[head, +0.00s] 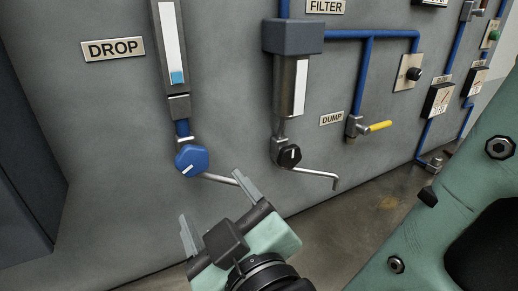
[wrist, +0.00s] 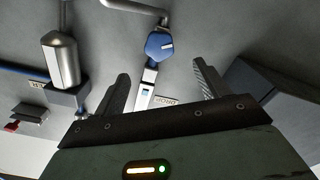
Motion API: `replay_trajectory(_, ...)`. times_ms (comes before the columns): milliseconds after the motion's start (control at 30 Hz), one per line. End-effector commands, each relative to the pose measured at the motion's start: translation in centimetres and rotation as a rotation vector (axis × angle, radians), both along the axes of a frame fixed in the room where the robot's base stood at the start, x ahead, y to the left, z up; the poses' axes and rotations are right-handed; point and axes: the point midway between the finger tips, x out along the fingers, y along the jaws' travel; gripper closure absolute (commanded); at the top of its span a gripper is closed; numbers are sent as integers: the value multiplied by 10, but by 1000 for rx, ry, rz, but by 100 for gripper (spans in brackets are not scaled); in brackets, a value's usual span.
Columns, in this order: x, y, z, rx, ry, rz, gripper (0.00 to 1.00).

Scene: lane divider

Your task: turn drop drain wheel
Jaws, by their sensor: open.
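The drop drain wheel (head: 191,160) is a blue faceted knob with a white mark, under the clear drop gauge (head: 171,45) on the grey wall. A bent silver drain pipe (head: 220,180) runs from it to the right. The DROP label (head: 113,49) is left of the gauge. My gripper (head: 211,197) is open and empty, in front of and below the wheel in the head view. In the wrist view, the wheel (wrist: 159,46) shows beyond the gap between the open fingers (wrist: 160,68), with nothing between them. I see no contact with the wheel.
To the right, a filter unit (head: 292,38) has a black knob (head: 288,154) and a bent pipe. A yellow dump lever (head: 378,126) and gauges stand further right. A dark cabinet (head: 28,150) is at the left. The wall around the blue wheel's left side is clear.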

Motion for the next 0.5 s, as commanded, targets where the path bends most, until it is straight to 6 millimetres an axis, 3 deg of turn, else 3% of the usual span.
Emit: replay_trajectory(500, -33, -21, -5, 7, -2, -5, 26)
